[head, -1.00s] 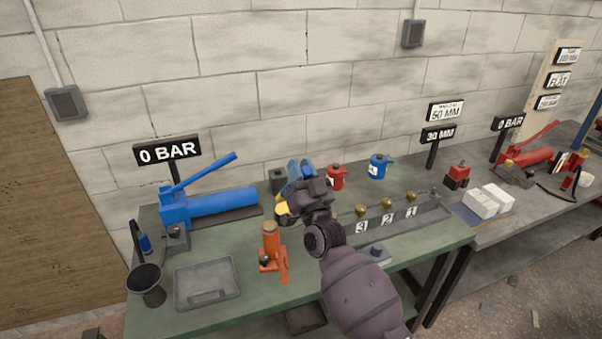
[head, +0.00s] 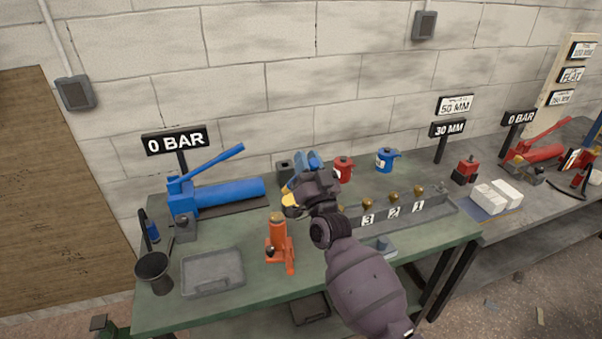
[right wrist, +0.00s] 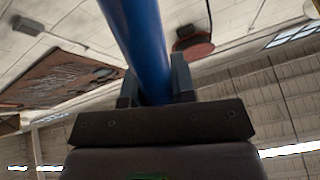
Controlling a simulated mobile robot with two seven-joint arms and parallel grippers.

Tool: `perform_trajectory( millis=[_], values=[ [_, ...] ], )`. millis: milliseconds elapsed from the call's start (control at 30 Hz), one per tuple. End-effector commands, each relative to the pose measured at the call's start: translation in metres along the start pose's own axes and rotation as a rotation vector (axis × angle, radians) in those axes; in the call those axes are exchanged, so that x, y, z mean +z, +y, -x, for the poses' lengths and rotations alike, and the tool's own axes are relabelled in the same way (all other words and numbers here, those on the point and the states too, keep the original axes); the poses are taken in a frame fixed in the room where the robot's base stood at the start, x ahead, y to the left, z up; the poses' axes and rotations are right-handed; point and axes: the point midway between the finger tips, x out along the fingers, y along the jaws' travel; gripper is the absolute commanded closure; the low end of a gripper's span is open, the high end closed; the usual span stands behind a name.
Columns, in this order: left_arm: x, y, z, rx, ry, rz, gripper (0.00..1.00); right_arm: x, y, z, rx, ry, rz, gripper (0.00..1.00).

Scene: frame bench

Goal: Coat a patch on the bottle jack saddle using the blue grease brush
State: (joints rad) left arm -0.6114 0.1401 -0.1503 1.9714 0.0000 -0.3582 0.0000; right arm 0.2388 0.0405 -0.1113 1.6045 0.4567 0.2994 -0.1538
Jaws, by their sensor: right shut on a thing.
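The orange bottle jack (head: 278,244) stands upright on the green bench, its saddle (head: 277,217) on top. My right gripper (head: 303,186) is just above and to the right of the saddle in the head view, apart from it in the picture. It is shut on the blue grease brush, whose blue handle (right wrist: 140,40) runs up between the fingers in the right wrist view. A yellow part shows below the gripper in the head view; I cannot tell if it is the bristles. The brush tip's distance from the saddle is unclear. My left gripper is out of view.
A blue hand pump (head: 222,194) lies behind the jack, under a "0 BAR" sign. A grey tray (head: 211,273) and a dark cup (head: 154,272) are to the left. A numbered manifold (head: 432,212) with brass fittings lies right. Red (head: 343,169) and blue (head: 386,161) cans stand behind.

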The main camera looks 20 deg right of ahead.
Motion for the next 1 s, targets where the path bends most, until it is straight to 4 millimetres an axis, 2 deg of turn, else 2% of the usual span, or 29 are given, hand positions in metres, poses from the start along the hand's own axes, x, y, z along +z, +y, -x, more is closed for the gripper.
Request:
perform_trajectory(
  millis=[333,600,1000],
  values=[
    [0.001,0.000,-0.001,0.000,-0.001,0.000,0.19,0.006,-0.001,0.001,-0.001,-0.007,0.000,1.00],
    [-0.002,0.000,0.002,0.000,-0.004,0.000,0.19,-0.003,0.003,-0.006,-0.001,-0.006,0.001,1.00],
    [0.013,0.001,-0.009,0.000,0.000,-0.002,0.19,0.017,0.007,0.015,0.001,-0.008,0.000,1.00]
  ],
)
